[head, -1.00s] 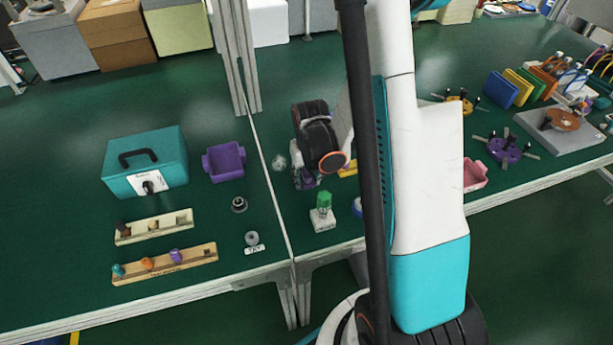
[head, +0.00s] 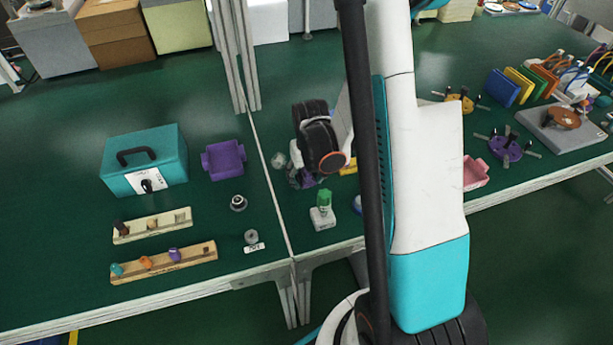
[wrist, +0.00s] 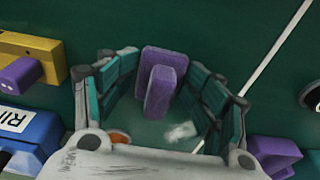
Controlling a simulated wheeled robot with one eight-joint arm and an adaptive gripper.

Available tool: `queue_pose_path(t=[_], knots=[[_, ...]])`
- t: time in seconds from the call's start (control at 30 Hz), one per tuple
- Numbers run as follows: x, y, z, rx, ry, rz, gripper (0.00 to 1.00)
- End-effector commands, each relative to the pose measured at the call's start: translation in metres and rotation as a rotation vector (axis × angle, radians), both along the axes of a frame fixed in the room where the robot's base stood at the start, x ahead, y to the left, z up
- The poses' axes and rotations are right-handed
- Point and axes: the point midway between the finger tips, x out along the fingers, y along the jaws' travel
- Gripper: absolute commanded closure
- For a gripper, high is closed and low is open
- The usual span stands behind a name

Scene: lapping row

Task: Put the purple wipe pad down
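The purple wipe pad (wrist: 164,62) shows in the wrist view as a flat purple block with a narrower raised block on it, between my fingertips. My gripper (wrist: 163,66) looks open, its teal-lined fingers on either side of the pad with small gaps beside the raised block. The pad appears to be at or close to the green bench top; exact contact is not clear. In the head view my gripper (head: 303,178) is low over the bench right of the seam, with my dark wrist covering most of it and the pad.
A purple bin (head: 224,160) and teal box (head: 146,166) stand left of the seam. A yellow block (wrist: 32,55) and a blue labelled block (wrist: 28,135) lie beside my gripper in the wrist view.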

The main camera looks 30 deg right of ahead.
Motion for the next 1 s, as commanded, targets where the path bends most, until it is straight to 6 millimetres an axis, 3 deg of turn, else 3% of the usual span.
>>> queue_pose_path(t=[0.23, 0.7, 1.0], knots=[[0.001, 0.0, 0.016, -0.001, -0.002, 0.0, 0.42], [-0.011, 0.003, 0.112, -0.001, -0.002, 0.0, 0.42], [-0.013, 0.003, 0.132, -0.001, -0.002, 0.0, 0.42]])
